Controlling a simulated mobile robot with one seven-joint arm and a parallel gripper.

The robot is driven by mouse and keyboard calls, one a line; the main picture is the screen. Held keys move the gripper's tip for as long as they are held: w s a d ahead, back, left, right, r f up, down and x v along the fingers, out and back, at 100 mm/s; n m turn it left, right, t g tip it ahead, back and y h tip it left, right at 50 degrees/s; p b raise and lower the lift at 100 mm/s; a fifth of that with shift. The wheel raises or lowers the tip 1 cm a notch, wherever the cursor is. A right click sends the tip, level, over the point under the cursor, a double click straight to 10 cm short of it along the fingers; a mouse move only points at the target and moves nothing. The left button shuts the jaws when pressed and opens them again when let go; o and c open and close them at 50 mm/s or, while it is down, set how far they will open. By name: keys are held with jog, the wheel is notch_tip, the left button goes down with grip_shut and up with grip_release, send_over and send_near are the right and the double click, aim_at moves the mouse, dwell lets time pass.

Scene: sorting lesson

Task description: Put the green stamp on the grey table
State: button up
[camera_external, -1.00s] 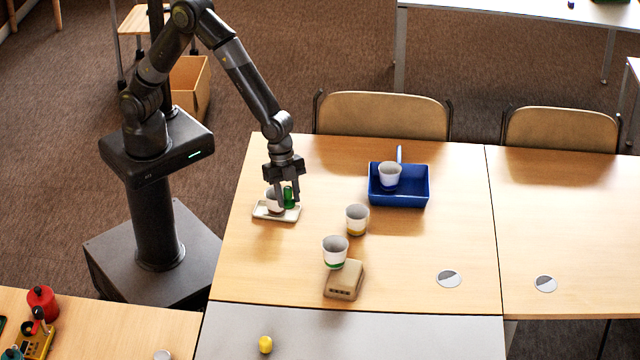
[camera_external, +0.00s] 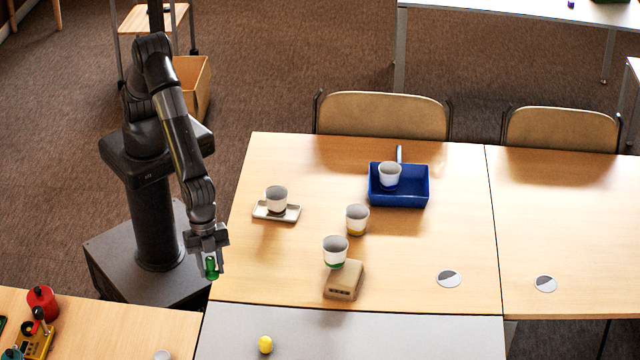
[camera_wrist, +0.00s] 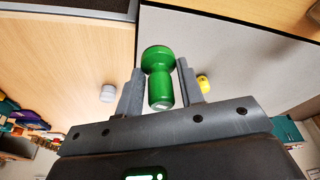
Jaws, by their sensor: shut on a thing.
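The green stamp (camera_external: 212,268) is held in my gripper (camera_external: 207,262), in the air near the left edge of the wooden table. In the wrist view, the green stamp (camera_wrist: 158,75) sits between the two fingers of my gripper (camera_wrist: 160,85), which is shut on it. The grey table (camera_external: 400,335) lies at the bottom of the outside view, and its surface (camera_wrist: 215,50) also shows behind the stamp in the wrist view. A yellow stamp-like piece (camera_external: 265,344) stands on the grey table; it shows at the right in the wrist view (camera_wrist: 203,82).
On the wooden table (camera_external: 420,255) are a white tray (camera_external: 291,213) with a cup (camera_external: 276,196), a blue bin (camera_external: 410,200) with a cup (camera_external: 389,173), a yellow-banded cup (camera_external: 357,217), and a green-banded cup (camera_external: 335,249) by a tan block (camera_external: 344,280). The grey table's right part is clear.

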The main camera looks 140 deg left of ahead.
jog(key=d, duration=0.8)
send_over(235, 322)
jog(key=f, duration=0.4)
jog(key=s+f, duration=0.1)
jog(key=f, duration=0.2)
jog(key=shift+a, duration=0.1)
jog(key=shift+f, duration=1.95)
jog(key=shift+f, duration=0.15)
jog(key=o, duration=1)
